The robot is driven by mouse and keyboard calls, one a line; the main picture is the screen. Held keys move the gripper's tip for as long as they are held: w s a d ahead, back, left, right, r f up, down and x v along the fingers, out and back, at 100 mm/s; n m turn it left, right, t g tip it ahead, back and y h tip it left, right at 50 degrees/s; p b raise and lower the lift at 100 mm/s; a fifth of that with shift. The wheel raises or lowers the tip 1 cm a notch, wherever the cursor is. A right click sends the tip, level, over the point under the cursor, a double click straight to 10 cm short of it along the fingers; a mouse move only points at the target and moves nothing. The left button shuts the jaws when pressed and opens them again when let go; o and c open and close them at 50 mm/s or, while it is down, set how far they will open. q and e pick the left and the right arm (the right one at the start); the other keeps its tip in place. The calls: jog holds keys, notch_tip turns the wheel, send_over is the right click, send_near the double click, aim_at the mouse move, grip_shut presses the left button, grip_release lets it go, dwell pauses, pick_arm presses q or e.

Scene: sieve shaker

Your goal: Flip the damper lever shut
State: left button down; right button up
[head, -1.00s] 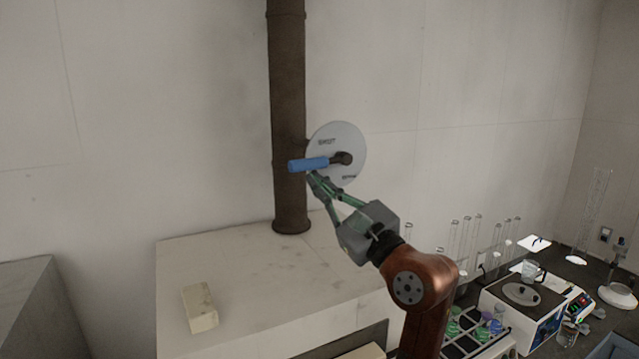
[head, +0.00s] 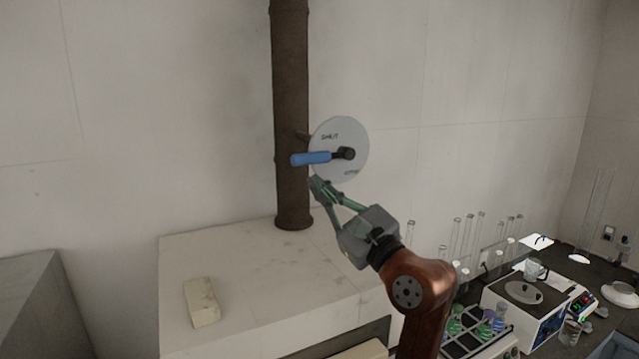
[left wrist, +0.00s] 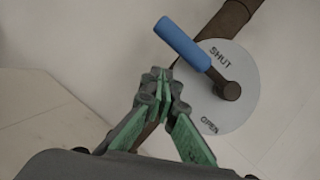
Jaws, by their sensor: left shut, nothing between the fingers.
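The damper lever has a blue handle (head: 311,158) and a dark pivot (head: 344,153) on a round grey plate (head: 333,133). The plate is beside the dark vertical pipe (head: 291,90) and is marked SHUT at the top and OPEN at the bottom. The handle points left in the head view, roughly level. In the left wrist view the blue handle (left wrist: 183,43) lies up and left of the pivot, nearer SHUT than OPEN. My left gripper (head: 316,184) is shut and empty just below the handle; a small gap shows in the left wrist view (left wrist: 157,78). My right gripper is out of view.
A pale block (head: 201,302) lies on the white stone ledge (head: 240,262) below the pipe. At the right, a bench carries glass tubes, a rack of coloured vials (head: 475,330) and a white device (head: 527,300). The wall around the plate is clear.

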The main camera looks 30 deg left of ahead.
pick_arm(q)
jog(key=s+d+f+b, duration=0.3)
jog(key=d+f, duration=0.3)
jog(key=d, duration=0.2)
jog(key=shift+s+b, duration=0.35)
jog(key=shift+s, duration=0.15)
jog(key=shift+s+r, duration=0.1)
jog(key=shift+r, duration=0.05)
